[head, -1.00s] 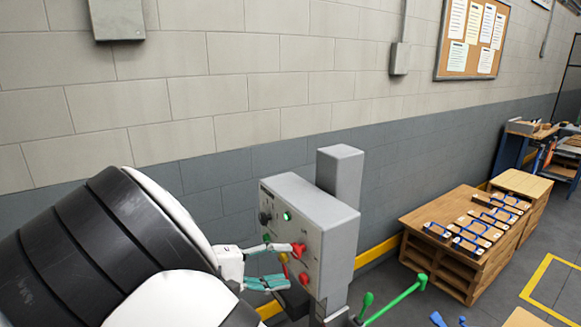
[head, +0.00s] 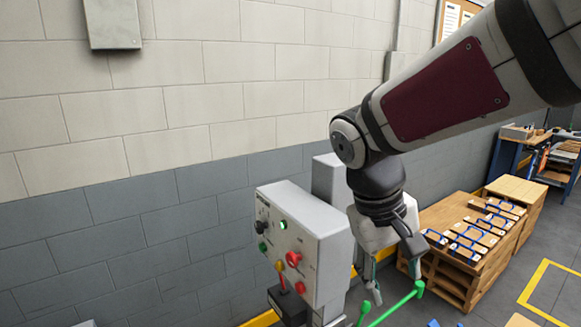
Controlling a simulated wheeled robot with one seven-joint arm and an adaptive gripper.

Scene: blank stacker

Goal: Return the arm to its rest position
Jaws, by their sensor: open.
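My gripper (head: 366,284) hangs fingers down from my arm, just right of the grey control box in the head view. It is open and empty, with its fingers apart above the green lever area. My arm reaches in from the upper right and bends down at the wrist. The control box (head: 325,245) carries a black knob, green and red buttons, a red knob and a small lever on its front. My gripper is apart from the buttons.
A green-handled lever (head: 397,303) stands below my gripper. A wooden crate table (head: 440,268) with several blue-handled blocks is at the right. A grey post (head: 325,180) rises behind the box. The wall (head: 110,235) closes off the left and back. Floor shows at the right.

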